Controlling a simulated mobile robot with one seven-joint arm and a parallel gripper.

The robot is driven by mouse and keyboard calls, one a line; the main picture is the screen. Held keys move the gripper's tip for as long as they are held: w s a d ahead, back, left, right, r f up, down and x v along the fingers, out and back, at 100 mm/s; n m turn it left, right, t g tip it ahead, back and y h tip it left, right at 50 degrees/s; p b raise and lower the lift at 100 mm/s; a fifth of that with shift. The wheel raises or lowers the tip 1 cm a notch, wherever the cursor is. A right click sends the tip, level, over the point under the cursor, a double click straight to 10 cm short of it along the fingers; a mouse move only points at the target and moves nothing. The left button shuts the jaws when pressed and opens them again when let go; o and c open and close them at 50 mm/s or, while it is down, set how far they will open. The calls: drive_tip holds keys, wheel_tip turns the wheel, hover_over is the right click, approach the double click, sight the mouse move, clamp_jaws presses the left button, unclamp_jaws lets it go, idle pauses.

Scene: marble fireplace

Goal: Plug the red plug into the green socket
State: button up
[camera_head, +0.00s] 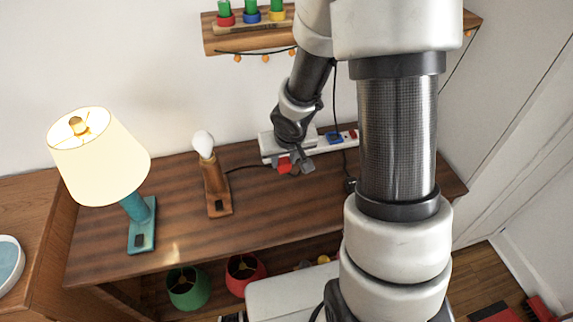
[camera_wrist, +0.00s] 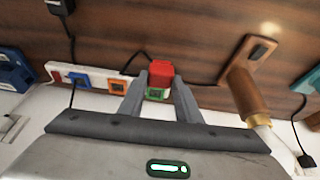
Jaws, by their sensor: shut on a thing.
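My gripper (camera_wrist: 160,80) is shut on the red plug (camera_wrist: 161,72), with one finger on each side of it. The green socket (camera_wrist: 156,94) shows between the fingers, right beside the plug and partly covered. I cannot tell whether the plug touches it. The green socket is on a white power strip (camera_wrist: 100,78), which also carries an orange socket (camera_wrist: 117,86) and a blue one (camera_wrist: 80,80). In the head view my gripper (camera_head: 298,164) is at the strip (camera_head: 267,145), with the red plug (camera_head: 284,165) at its front edge; the green socket is hidden there.
A bare-bulb lamp with a wooden base (camera_head: 216,190) stands left of the strip; a dark cord runs between them. A lit teal lamp (camera_head: 140,225) stands further left. A shelf (camera_head: 230,43) hangs above. The dark wooden tabletop (camera_head: 280,215) in front is clear.

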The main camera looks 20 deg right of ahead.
drive_tip(key=w+r+p, duration=0.3)
drive_tip(key=w+p, duration=0.3)
drive_tip(key=w, duration=0.7)
drive_tip(key=shift+p, duration=0.3)
wheel_tip(320, 180, down, 6)
drive_tip(key=b, duration=0.6)
drive_tip(key=shift+r, duration=0.2)
drive_tip(key=shift+f+b, duration=1.15)
drive_tip(key=shift+b, duration=0.35)
idle(0.9)
drive_tip(key=o, duration=1.2)
drive_tip(key=shift+r, duration=0.1)
